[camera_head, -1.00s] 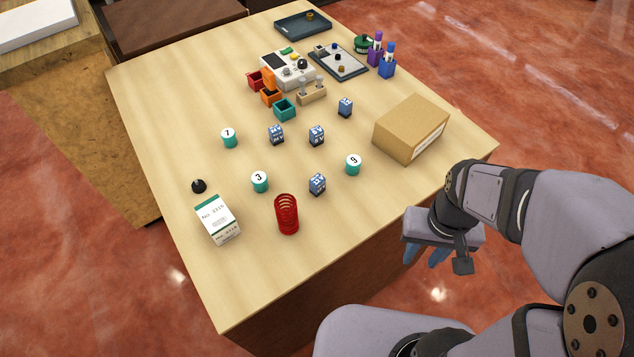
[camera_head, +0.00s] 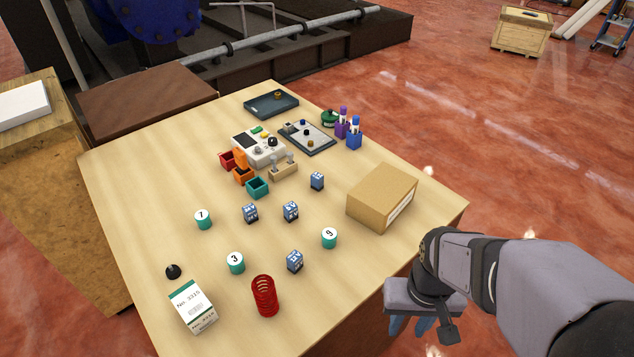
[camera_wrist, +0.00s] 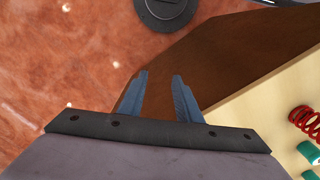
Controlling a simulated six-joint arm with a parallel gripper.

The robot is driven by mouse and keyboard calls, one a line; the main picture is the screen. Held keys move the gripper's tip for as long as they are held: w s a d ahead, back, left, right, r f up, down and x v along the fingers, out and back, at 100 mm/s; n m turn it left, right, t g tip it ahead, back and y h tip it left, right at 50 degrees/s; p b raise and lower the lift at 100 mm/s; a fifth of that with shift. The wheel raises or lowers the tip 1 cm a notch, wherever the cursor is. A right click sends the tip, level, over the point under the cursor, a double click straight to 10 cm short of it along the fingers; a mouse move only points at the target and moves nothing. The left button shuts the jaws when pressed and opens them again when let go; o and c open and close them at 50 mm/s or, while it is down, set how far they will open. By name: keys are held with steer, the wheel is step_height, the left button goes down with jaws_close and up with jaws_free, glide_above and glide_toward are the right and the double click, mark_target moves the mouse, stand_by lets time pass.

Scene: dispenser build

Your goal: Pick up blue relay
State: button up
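Several blue relays with white tops stand on the wooden table (camera_head: 150,200) in the head view. One relay (camera_head: 317,181) is left of the cardboard box, two others, a left one (camera_head: 250,213) and a right one (camera_head: 291,211), stand mid-table, and another relay (camera_head: 294,261) is nearer the front. My gripper (camera_head: 412,326) hangs beyond the table's right edge, well apart from all of them. In the wrist view its two blue fingers (camera_wrist: 160,95) are spread with nothing between them. No relay shows in the wrist view.
A cardboard box (camera_head: 381,197) stands near the right edge, between my arm and the far relay. Teal numbered cylinders (camera_head: 329,238), a red spring (camera_head: 264,297) and a white carton (camera_head: 193,306) stand around the front relay. Small bins (camera_head: 257,187) and a white device (camera_head: 259,147) are farther back.

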mark_target(294, 256)
steer(key=shift+o, duration=1.2)
steer(key=w+a+r+m, duration=0.1)
steer(key=w+a, duration=0.1)
steer(key=w+a+r+m+p, duration=0.1)
steer(key=w+a+r, duration=0.1)
steer(key=w+a, duration=0.1)
steer(key=w+a+r+p, duration=0.1)
steer(key=w+a+r, duration=0.1)
steer(key=w+a, duration=0.1)
steer(key=shift+w+a+r+m, duration=0.1)
steer(key=shift+w+a+m, duration=0.1)
steer(key=shift+m, duration=0.2)
steer(key=w+a+r+m, duration=0.1)
steer(key=a, duration=0.3)
steer(key=w+a+r+m+p, duration=0.1)
steer(key=a+r, duration=0.1)
steer(key=a, duration=0.3)
steer(key=w+a+r+m, duration=0.1)
steer(key=w+a, duration=0.1)
steer(key=a, duration=0.2)
steer(key=shift+a+r+m, duration=0.2)
steer(key=shift+a+m, duration=0.05)
steer(key=shift+m, duration=0.05)
steer(key=shift+a+r, duration=0.15)
steer(key=shift+a, duration=0.4)
steer(key=shift+a+f+p, duration=0.15)
steer(key=shift+f+p, duration=1.6)
steer(key=shift+f, duration=1.95)
